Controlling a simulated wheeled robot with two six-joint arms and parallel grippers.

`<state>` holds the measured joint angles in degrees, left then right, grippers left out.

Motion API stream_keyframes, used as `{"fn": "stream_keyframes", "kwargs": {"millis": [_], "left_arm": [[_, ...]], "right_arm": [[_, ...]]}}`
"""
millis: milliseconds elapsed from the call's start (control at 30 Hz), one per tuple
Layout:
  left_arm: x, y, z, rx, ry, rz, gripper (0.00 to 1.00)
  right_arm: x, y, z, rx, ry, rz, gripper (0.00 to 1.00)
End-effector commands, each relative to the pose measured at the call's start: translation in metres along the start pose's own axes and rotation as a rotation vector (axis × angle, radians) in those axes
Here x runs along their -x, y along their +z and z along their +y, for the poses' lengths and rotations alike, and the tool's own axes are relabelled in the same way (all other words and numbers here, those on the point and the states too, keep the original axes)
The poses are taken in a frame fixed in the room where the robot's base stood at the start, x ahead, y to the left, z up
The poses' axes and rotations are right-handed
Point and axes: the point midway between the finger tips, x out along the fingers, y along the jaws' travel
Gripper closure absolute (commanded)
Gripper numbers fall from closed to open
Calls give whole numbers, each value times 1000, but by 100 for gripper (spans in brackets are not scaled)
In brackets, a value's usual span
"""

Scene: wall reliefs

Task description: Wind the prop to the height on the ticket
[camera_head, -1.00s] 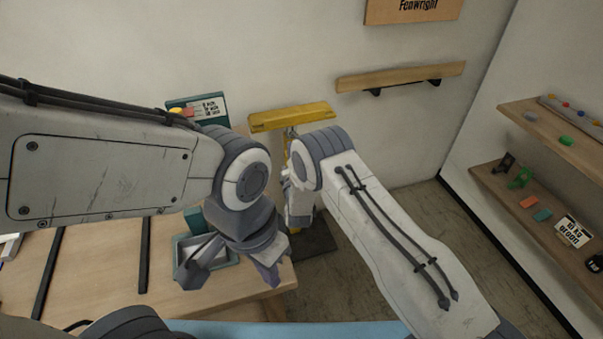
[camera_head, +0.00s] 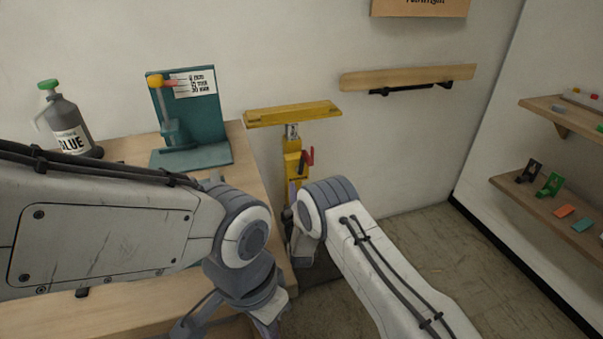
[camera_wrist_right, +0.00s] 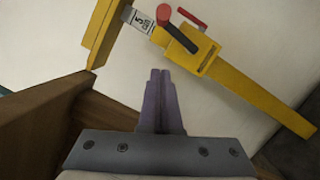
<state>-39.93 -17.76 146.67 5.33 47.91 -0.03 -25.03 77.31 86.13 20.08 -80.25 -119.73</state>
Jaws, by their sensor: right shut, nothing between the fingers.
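The prop is a yellow stand with a flat yellow top bar (camera_head: 292,115), upright by the wall beyond the table's right end. Its red-handled crank (camera_head: 307,158) shows below the bar. In the right wrist view the prop lies slanted, with the red crank knob (camera_wrist_right: 163,14), black crank arm and a white scale label (camera_wrist_right: 140,20) reading 5. The white ticket (camera_head: 196,83) is on a teal stand; its print is too small to read surely. My right gripper (camera_wrist_right: 160,75) is shut and empty, apart from the prop. My left gripper (camera_head: 230,325) has fingers spread, partly cut off below.
A wooden wall rail (camera_head: 410,77) is right of the prop. Shelves (camera_head: 545,210) with small coloured pieces line the right wall. Floor is clear between.

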Motion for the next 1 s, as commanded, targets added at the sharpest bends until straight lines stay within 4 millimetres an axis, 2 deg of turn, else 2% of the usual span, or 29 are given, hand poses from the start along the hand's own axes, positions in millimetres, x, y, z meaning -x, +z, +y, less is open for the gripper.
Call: {"fn": "stream_keyframes", "kwargs": {"millis": [200,433,500,633,1000], "left_arm": [[-8,0,-1,0,0,0,100],[-16,1,-1,0,0,0,100],[-11,1,-1,0,0,0,100],[-10,1,-1,0,0,0,100],[-9,0,-1,0,0,0,100]], "right_arm": [[-43,-2,-1,-2,3,-2,100],[-80,0,0,-1,2,-1,100],[-81,16,2,0,-1,-2,100],[-84,30,1,1,-1,0,100],[-86,38,1,0,0,2,100]]}}
